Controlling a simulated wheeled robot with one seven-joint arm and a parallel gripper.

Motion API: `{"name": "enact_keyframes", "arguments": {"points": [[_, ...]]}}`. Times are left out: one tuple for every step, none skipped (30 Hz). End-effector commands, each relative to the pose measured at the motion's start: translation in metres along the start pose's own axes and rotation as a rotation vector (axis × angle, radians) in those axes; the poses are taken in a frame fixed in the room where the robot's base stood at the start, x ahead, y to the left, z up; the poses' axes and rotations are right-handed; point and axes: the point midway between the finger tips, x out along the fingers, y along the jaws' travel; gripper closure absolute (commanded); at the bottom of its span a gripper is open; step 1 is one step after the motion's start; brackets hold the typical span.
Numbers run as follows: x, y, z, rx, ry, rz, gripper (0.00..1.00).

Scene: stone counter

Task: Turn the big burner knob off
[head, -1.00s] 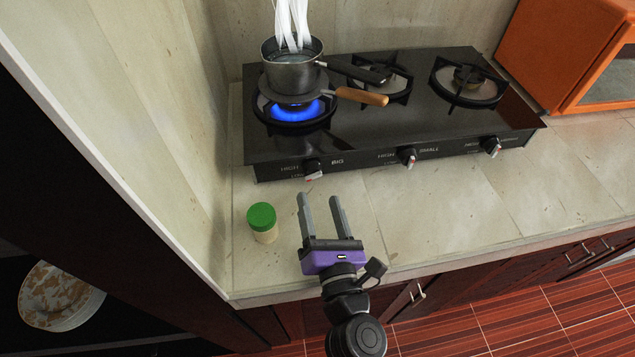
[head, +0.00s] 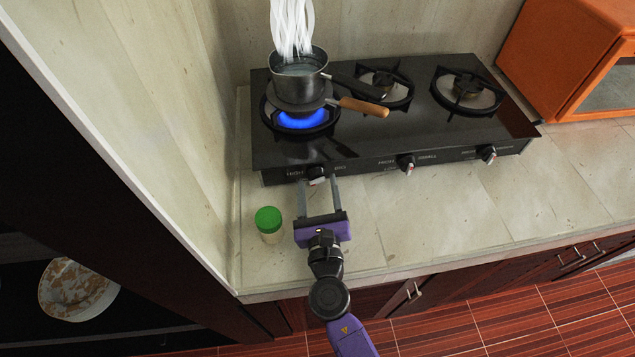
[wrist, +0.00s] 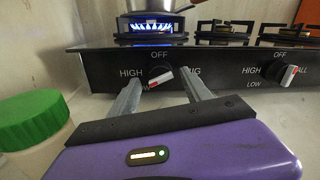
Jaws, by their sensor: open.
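The big burner knob (head: 316,173) is on the front panel at the left end of the black stove. In the wrist view the knob (wrist: 160,77) has a white and red bar that sits tilted, not upright toward the OFF mark above it. My gripper (head: 318,184) is open, its two fingers reaching to the panel, one on each side of the knob. In the wrist view the fingers (wrist: 158,90) straddle the knob; I cannot tell whether they touch it. A blue flame (head: 303,120) burns on the left burner.
A steaming pot (head: 299,75) and a pan with a wooden handle (head: 365,107) are over the lit burner. A green-capped jar (head: 268,222) stands left of my gripper. The small knob (head: 405,163) is to the right. An orange oven (head: 560,60) stands at the back right.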

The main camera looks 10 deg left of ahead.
Motion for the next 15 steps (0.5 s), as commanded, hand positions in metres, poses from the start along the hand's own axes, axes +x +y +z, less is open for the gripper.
{"name": "enact_keyframes", "arguments": {"points": [[0.0048,-0.0001,0.0,0.0,0.0,0.0,0.43],[0.0068,-0.0001,0.0003,0.0,0.0,0.0,0.43],[0.0088,-0.0002,0.0004,0.001,0.0,0.0,0.43],[0.0098,-0.0002,0.0002,0.001,0.0,0.0,0.43],[0.0105,-0.0001,-0.0001,0.001,0.0,0.0,0.43],[0.011,-0.0001,-0.0004,0.001,0.001,0.0,0.43],[0.0112,-0.0001,-0.0005,0.001,0.001,0.0,0.43],[0.0112,-0.0001,-0.0005,0.001,0.001,0.0,0.43],[0.0111,-0.0001,-0.0005,0.001,0.001,0.0,0.43],[0.0111,-0.0001,-0.0005,0.001,0.001,0.0,0.43],[0.0111,-0.0002,-0.0005,0.001,0.001,0.0,0.43],[0.011,-0.0002,-0.0004,0.001,0.001,0.0,0.43],[0.011,-0.0002,-0.0004,0.001,0.001,0.0,0.47],[0.011,-0.0002,-0.0004,0.001,0.001,0.0,0.53],[0.011,-0.0002,-0.0004,0.001,0.001,0.0,0.61]]}}
